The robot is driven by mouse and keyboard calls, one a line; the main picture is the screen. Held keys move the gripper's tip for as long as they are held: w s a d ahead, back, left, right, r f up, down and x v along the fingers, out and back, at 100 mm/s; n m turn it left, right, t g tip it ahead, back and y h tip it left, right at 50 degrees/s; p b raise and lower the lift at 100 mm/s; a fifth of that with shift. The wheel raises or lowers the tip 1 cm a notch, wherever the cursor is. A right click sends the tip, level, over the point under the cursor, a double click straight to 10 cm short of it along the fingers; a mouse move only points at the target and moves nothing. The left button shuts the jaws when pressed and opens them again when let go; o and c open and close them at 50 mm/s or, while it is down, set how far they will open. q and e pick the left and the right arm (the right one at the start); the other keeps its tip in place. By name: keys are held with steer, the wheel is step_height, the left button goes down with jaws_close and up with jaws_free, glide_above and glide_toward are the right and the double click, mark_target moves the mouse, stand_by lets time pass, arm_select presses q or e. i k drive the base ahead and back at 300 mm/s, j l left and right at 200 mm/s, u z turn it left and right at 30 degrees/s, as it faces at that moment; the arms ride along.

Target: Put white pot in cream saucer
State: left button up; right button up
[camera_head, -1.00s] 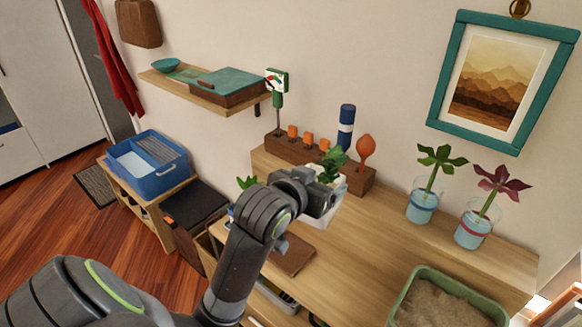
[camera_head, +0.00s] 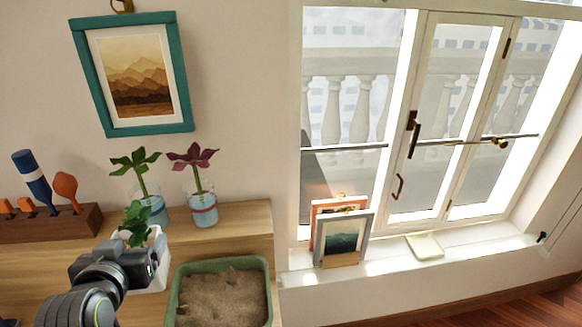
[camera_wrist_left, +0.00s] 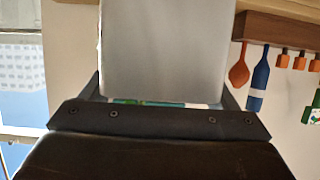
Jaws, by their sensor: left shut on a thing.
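The white pot (camera_head: 160,262) holds a leafy green plant (camera_head: 137,222) and looks upright. My left gripper (camera_head: 148,266) is shut on the pot, in front of the glass vases, at the lower left of the head view. The gripper hides part of the pot. In the left wrist view the pot (camera_wrist_left: 168,50) fills the space between the fingers. The cream saucer (camera_head: 425,246) is a shallow square dish on the windowsill, empty and well to the right of the pot. My right gripper is in neither view.
Two glass vases with plants (camera_head: 152,205) (camera_head: 202,205) stand at the back of the wooden table. A green sand tray (camera_head: 267,292) is right of the gripper. Picture frames (camera_head: 343,240) lean on the windowsill left of the saucer. The sill around the saucer is clear.

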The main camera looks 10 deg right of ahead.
mark_target(424, 246)
steer(key=l, duration=0.55)
steer(key=i+l+z, duration=0.15)
steer(key=l, duration=0.95)
steer(key=i+l+z, duration=0.1)
steer(key=l, duration=0.45)
steer(key=i+l+z, duration=0.1)
steer(key=l, duration=0.45)
steer(key=i+l, duration=0.1)
steer(key=l, duration=0.45)
steer(key=i+l+z, duration=0.1)
steer(key=l, duration=0.4)
steer(key=i+l+z, duration=0.1)
steer(key=l, duration=0.45)
